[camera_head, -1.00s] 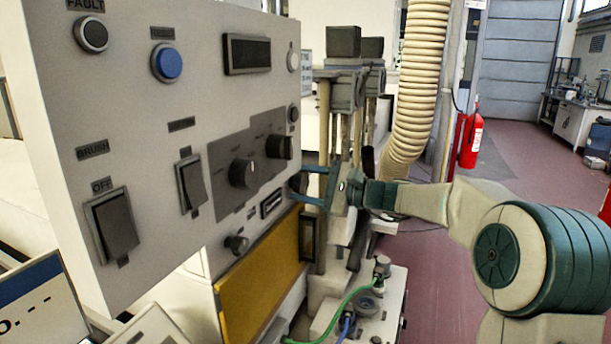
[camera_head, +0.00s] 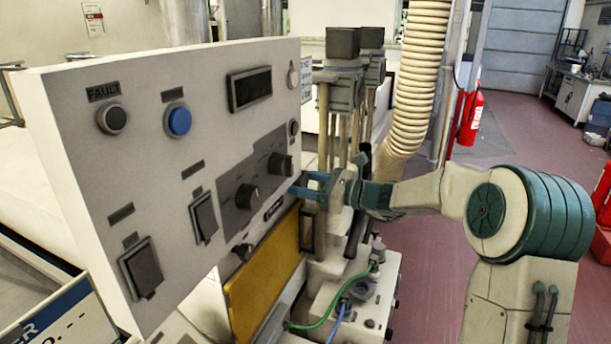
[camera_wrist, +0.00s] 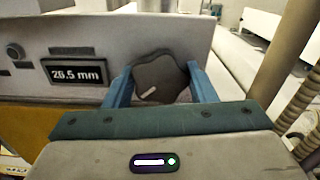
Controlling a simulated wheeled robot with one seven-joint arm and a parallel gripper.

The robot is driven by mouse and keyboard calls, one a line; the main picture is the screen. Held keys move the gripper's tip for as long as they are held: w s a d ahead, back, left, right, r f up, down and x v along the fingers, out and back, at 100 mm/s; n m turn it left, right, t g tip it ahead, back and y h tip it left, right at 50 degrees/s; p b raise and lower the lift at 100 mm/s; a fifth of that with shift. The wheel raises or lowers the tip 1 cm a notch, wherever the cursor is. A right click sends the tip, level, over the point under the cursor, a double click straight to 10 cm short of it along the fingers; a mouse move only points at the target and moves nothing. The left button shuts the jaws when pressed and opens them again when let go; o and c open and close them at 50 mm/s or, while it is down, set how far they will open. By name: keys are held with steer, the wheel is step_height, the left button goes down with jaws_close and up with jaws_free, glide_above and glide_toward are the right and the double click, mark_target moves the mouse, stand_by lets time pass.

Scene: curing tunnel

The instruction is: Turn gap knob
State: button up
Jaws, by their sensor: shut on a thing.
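The gap knob (camera_wrist: 160,78) is a dark grey, lobed knob with a pale pointer mark, on the white panel face in the wrist view. The mark slants, pointing towards the knob's lower left. My gripper (camera_wrist: 159,84) has a blue finger on each side of the knob and is shut on it. The display (camera_wrist: 75,72) beside the knob reads 26.5 mm. In the head view my gripper (camera_head: 304,186) is at the panel's lower right edge, and its fingers hide most of the knob there.
The white control panel (camera_head: 85,165) carries other dark knobs (camera_head: 247,196), rocker switches (camera_head: 141,268) and a blue button (camera_head: 179,121). A yellow plate (camera_head: 262,275) lies below. Posts and a ribbed hose (camera_head: 415,75) stand behind my gripper.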

steer(key=shift+f+m, duration=0.1)
steer(key=shift+m, duration=0.2)
stand_by(0.4)
steer(key=o, duration=1)
steer(key=shift+d, duration=0.15)
steer(key=b+v, duration=0.2)
steer(key=v, duration=1.1)
steer(key=shift+s+d, duration=0.15)
steer(key=shift+d, duration=0.1)
